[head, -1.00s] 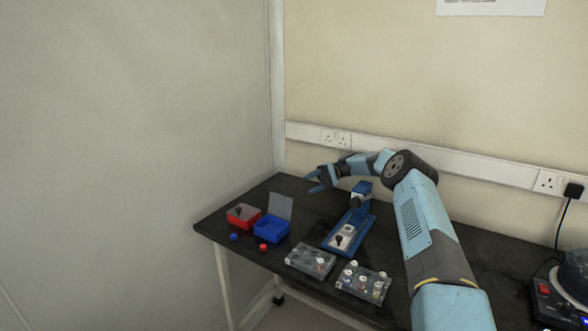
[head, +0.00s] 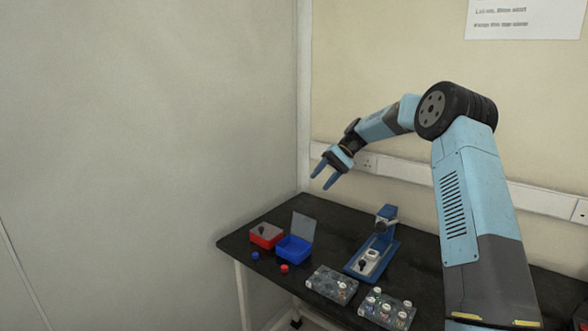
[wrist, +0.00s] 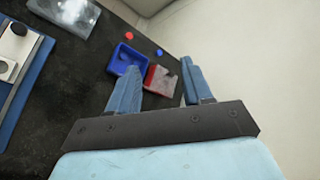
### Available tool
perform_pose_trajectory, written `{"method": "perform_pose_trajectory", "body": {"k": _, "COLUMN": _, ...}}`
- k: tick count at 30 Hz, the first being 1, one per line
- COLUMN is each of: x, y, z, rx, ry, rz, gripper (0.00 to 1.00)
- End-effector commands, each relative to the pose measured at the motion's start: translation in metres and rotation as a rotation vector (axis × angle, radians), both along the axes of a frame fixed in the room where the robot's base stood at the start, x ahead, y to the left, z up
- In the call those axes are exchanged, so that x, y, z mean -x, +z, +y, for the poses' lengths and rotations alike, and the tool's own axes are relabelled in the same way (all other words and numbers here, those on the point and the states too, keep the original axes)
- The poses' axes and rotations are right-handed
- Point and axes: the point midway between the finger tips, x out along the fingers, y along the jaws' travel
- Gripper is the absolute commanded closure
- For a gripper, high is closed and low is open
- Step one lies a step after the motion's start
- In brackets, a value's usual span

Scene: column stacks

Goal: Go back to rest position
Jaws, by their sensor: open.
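My gripper (head: 325,177) is raised well above the back of the black table (head: 240,234) in the head view. Its two blue fingers point down and left, spread apart, with nothing between them. In the wrist view my gripper (wrist: 155,85) shows the same open fingers, with the red box (wrist: 160,80) and the blue box (wrist: 125,60) far below. No thing touches the fingers.
A blue press-like stand (head: 385,240) stands mid-table. The red box (head: 266,236) and the open-lidded blue box (head: 294,249) are at left, with a blue cap (head: 255,255) and a red cap (head: 284,268) in front. Two clear trays (head: 332,283) (head: 386,309) lie near the front edge.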

Motion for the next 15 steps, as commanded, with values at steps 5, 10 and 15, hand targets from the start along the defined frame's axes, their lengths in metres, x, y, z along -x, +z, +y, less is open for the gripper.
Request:
{"method": "perform_pose_trajectory", "body": {"k": 5, "x": 0.025, "y": 0.024, "z": 0.002, "rx": 0.086, "ry": -0.005, "rz": -0.058, "gripper": 0.5}}
{"method": "perform_pose_trajectory", "body": {"k": 10, "x": 0.049, "y": 0.043, "z": 0.002, "rx": 0.162, "ry": -0.013, "rz": -0.111, "gripper": 0.5}}
{"method": "perform_pose_trajectory", "body": {"k": 15, "x": 0.074, "y": 0.062, "z": -0.001, "rx": 0.235, "ry": -0.025, "rz": -0.169, "gripper": 0.5}}
